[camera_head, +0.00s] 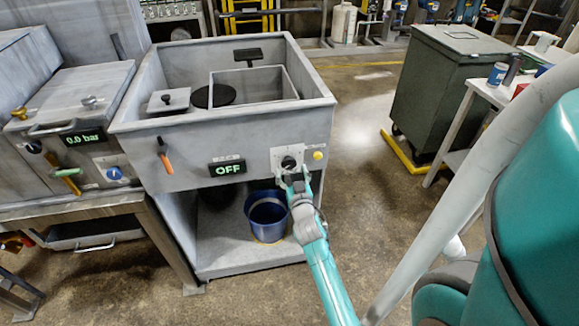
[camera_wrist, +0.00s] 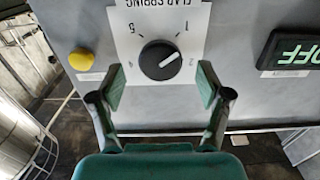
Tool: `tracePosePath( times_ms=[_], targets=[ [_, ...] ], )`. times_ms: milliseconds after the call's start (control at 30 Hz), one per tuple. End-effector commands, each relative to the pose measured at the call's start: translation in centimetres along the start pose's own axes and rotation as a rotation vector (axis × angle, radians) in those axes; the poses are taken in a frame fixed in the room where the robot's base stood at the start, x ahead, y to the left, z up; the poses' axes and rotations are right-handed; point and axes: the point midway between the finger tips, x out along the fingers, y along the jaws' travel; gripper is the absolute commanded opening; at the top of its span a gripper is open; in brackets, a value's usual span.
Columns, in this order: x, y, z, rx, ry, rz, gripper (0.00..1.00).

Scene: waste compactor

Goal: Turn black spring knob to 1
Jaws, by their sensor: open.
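The black spring knob (camera_wrist: 160,60) sits on a white plate with an upside-down FLAP SPRING label in the wrist view. Its white pointer mark points right and slightly up, between the printed 1 and 2. In the head view the knob (camera_head: 288,162) is on the front panel of the grey machine (camera_head: 240,137). My gripper (camera_wrist: 160,82) is open, with its fingers apart on either side of the knob's lower part in the picture. In the head view my gripper (camera_head: 293,178) is just below the knob.
A yellow button (camera_head: 318,155) is right of the knob. The OFF display (camera_head: 227,168) and an orange-handled lever (camera_head: 165,157) are to its left. A blue bucket (camera_head: 267,215) stands on the shelf below. A green bin (camera_head: 448,90) is at right; floor between is clear.

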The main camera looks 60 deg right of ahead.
Motion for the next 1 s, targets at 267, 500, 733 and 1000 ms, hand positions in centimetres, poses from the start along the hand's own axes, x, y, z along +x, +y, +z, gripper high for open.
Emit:
tracePosePath(
  times_ms=[267, 500, 733, 1000],
  targets=[
    [2.8, 0.0, 0.0, -0.001, 0.001, 0.000, 0.77],
    [3.2, 0.0, 0.0, -0.001, 0.000, -0.001, 0.77],
    [3.2, 0.0, 0.0, 0.000, 0.000, -0.001, 0.52],
    [3.2, 0.0, 0.0, -0.007, 0.000, -0.001, 0.18]
  ],
)
